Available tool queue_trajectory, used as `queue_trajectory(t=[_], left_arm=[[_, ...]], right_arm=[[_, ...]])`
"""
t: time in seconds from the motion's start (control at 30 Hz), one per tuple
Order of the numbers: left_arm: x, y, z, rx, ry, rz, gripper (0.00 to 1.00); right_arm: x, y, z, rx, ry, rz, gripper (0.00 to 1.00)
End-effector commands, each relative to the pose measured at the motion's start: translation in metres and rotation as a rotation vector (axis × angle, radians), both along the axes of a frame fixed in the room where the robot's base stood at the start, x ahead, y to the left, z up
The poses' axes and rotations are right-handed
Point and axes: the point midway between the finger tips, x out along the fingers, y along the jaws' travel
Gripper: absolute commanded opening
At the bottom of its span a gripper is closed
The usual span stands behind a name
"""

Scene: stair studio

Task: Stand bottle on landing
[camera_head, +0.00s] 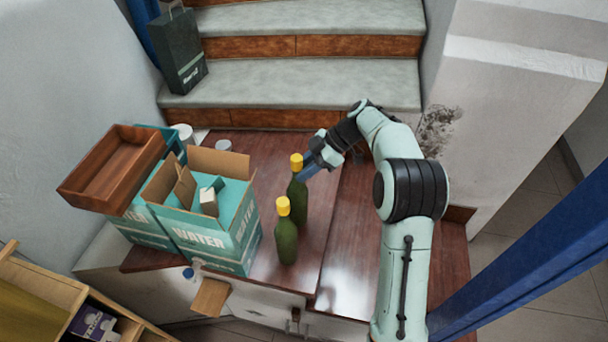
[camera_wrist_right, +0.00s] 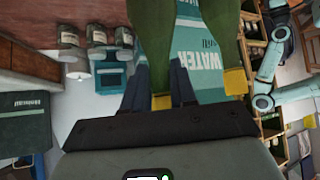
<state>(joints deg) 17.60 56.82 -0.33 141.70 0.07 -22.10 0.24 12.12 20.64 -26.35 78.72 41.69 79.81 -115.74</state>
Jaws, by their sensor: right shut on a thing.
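Two green bottles with yellow caps are at the middle of the brown wooden landing (camera_head: 335,225) in the head view. My right gripper (camera_head: 304,172) is shut on the farther bottle (camera_head: 297,191), just below its cap. The held bottle is about upright; I cannot tell whether its base touches the wood. In the right wrist view the held bottle (camera_wrist_right: 155,38) runs between the two fingers (camera_wrist_right: 158,88). The other green bottle (camera_head: 286,241) stands upright nearer to me, close to the held one and clear of the gripper. My left gripper is not in view.
An open teal water box (camera_head: 231,235) stands left of the bottles, with a brown wooden tray (camera_head: 111,166) on boxes beside it. Grey-topped stairs (camera_head: 313,82) rise behind, with a dark paper bag (camera_head: 180,54) on them. The landing's right part is bare under my right arm.

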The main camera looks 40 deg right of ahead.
Motion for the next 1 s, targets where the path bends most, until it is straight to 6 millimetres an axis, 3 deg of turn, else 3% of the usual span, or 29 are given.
queue_trajectory(t=[0.13, 0.37, 0.4, 0.47, 0.8, 1.0], left_arm=[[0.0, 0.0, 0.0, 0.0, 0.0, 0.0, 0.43], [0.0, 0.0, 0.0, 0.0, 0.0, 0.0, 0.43], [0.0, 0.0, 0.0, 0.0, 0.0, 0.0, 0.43], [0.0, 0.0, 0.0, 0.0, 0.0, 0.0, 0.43], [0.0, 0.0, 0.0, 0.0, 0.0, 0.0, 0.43], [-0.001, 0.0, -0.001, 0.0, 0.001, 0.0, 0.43]], right_arm=[[0.001, 0.001, -0.02, 0.003, 0.0, 0.0, 0.0], [0.001, 0.0, -0.023, 0.001, -0.004, 0.001, 0.0], [0.0, 0.0, -0.025, 0.0, 0.0, 0.0, 0.36], [0.0, 0.0, -0.025, 0.0, 0.0, 0.0, 0.52], [-0.001, -0.002, -0.023, 0.0, 0.0, -0.001, 0.52], [-0.009, -0.022, -0.003, -0.002, -0.002, -0.004, 0.52]])
